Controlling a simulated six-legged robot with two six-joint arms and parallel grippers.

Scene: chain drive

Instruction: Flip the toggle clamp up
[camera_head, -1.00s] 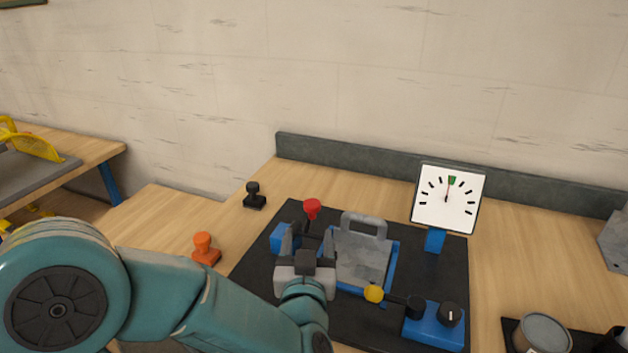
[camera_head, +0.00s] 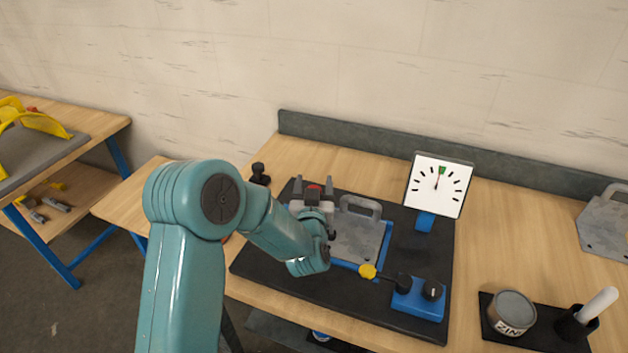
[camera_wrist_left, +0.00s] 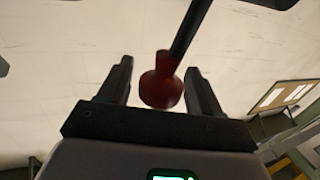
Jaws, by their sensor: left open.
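My left gripper (camera_head: 313,193) is at the knob, seen from behind. In the left wrist view its two dark fingers (camera_wrist_left: 158,82) stand apart on either side of the knob, with a gap on each side. I cannot tell whether the knob touches anything. My right gripper is not in view.
A grey plate with a handle (camera_head: 355,238) lies right of the gripper in a blue fixture. A yellow knob (camera_head: 367,271), a blue block with a black dial (camera_head: 418,302) and a white gauge (camera_head: 438,186) are nearby. A can (camera_head: 511,312) stands at right. A black stamp (camera_head: 260,175) stands behind left.

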